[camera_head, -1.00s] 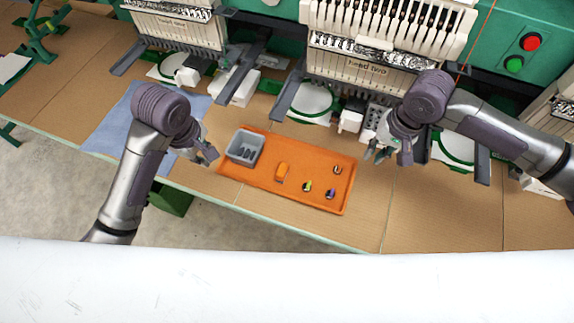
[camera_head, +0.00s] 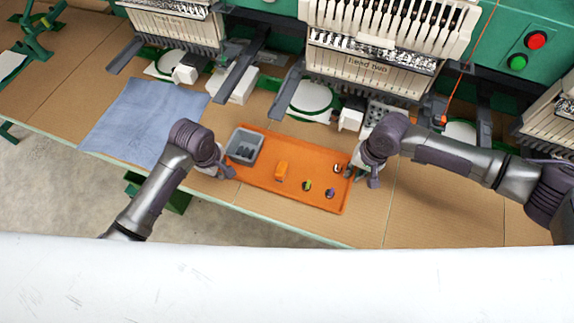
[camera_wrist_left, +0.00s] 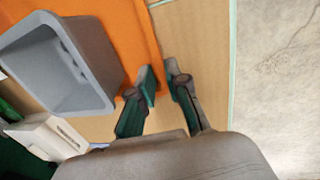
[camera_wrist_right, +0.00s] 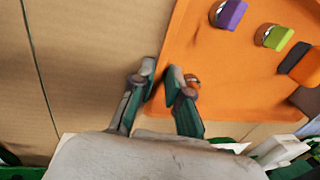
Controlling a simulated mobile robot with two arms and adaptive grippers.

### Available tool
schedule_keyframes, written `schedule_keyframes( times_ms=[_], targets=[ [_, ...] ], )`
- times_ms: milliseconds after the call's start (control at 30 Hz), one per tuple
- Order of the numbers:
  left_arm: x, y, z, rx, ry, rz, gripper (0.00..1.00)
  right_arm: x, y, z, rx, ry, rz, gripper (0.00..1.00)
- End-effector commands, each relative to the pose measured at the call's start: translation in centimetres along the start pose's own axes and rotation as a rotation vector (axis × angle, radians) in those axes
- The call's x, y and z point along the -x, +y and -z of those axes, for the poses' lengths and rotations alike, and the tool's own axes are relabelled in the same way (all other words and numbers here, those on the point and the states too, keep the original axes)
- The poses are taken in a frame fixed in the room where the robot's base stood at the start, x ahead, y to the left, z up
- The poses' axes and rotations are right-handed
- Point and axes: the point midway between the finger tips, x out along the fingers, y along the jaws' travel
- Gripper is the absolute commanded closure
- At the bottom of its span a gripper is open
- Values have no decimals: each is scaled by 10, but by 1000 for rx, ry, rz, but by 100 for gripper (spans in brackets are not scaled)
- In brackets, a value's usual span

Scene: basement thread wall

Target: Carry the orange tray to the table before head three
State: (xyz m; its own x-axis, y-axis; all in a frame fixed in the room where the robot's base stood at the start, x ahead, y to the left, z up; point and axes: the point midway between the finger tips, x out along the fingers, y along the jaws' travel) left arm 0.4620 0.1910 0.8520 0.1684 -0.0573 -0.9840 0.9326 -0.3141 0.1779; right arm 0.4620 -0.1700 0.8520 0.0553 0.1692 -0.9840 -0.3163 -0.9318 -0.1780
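The orange tray (camera_head: 265,185) lies flat on the tabletop in front of the machine head labelled "Head two" (camera_head: 368,67). It carries a grey bin (camera_head: 236,158) at its left end, an orange block (camera_head: 282,170), and small green (camera_head: 306,186), purple (camera_head: 330,193) and copper-coloured (camera_head: 337,168) pieces. My left gripper (camera_head: 229,173) is at the tray's left end; in the left wrist view its parted fingers (camera_wrist_left: 160,82) sit either side of the rim. My right gripper (camera_head: 362,180) is at the right end, its parted fingers (camera_wrist_right: 161,75) either side of that rim. Contact is unclear.
A blue cloth (camera_head: 140,125) lies on the table to the left. Embroidery hoops (camera_head: 312,97) and machine arms stand behind the tray. Bare table (camera_head: 440,215) extends to the right, with another machine head (camera_head: 555,115) at the far right. The table's front edge is close.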

Motion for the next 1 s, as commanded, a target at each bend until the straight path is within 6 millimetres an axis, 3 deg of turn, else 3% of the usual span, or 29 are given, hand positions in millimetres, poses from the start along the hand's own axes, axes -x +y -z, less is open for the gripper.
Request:
schedule_keyframes(
  times_ms=[300,433,1000],
  targets=[
    [-2,0,0,-1,0,0,84,-3,0,0,1,0,0,84],
    [-2,0,0,-1,0,0,100,-3,0,0,1,0,0,100],
    [3,2,0,0,0,-1,100,3,-1,0,1,1,0,100]
  ],
)
